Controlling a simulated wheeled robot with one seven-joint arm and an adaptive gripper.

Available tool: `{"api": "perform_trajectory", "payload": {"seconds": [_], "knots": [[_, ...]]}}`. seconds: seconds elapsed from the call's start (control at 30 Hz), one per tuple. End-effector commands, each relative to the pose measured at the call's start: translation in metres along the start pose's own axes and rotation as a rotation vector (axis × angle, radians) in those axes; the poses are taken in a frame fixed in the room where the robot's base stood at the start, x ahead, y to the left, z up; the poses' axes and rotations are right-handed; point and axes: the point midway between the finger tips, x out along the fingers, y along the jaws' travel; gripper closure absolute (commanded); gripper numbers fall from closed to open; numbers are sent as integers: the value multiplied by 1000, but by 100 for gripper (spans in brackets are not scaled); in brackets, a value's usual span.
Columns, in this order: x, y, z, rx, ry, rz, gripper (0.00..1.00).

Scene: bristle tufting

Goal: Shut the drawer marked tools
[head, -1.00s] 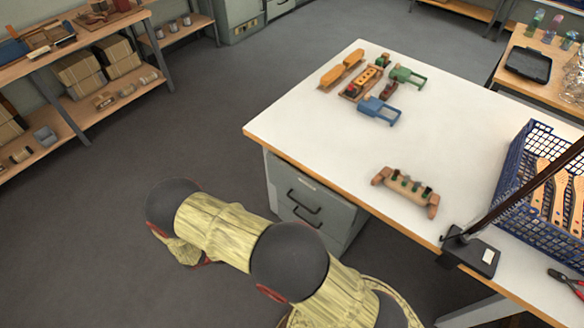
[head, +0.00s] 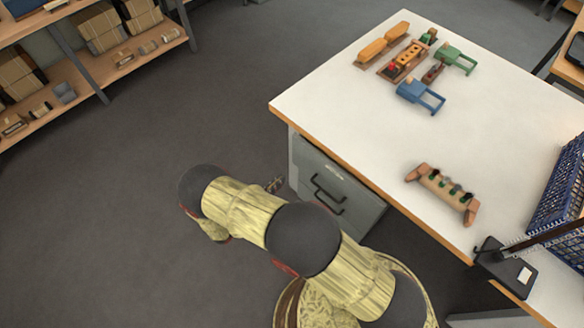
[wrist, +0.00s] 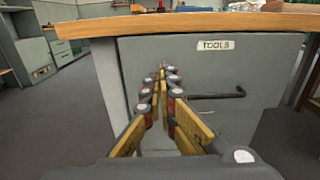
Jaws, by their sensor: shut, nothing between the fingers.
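The grey drawer marked TOOLS (wrist: 232,70) fills much of the wrist view below the tabletop edge, with a white label and a dark bar handle (wrist: 217,94). In the head view its front (head: 338,172) shows under the table's left end, above a second dark handle. I cannot tell how far out it stands. My gripper (wrist: 162,68) is shut and empty, its fingers pointing at the drawer front left of the handle. I cannot tell whether the tips touch it. In the head view the gripper (head: 275,184) shows small, just left of the drawer unit.
The white table (head: 370,130) with a wooden edge overhangs the drawers. Shelves (head: 110,75) stand at the far left. The floor between is clear.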

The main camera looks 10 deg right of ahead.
Motion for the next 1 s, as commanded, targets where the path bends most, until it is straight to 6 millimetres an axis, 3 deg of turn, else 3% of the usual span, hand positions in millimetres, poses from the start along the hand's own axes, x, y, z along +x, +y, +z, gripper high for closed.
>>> {"api": "perform_trajectory", "payload": {"seconds": [0.6, 0.8, 1.0], "knots": [[110, -1, -3, -3, 3, -4, 100], [129, -1, -2, -3, 3, -2, 100], [132, -1, -1, -4, 3, -1, 100]]}}
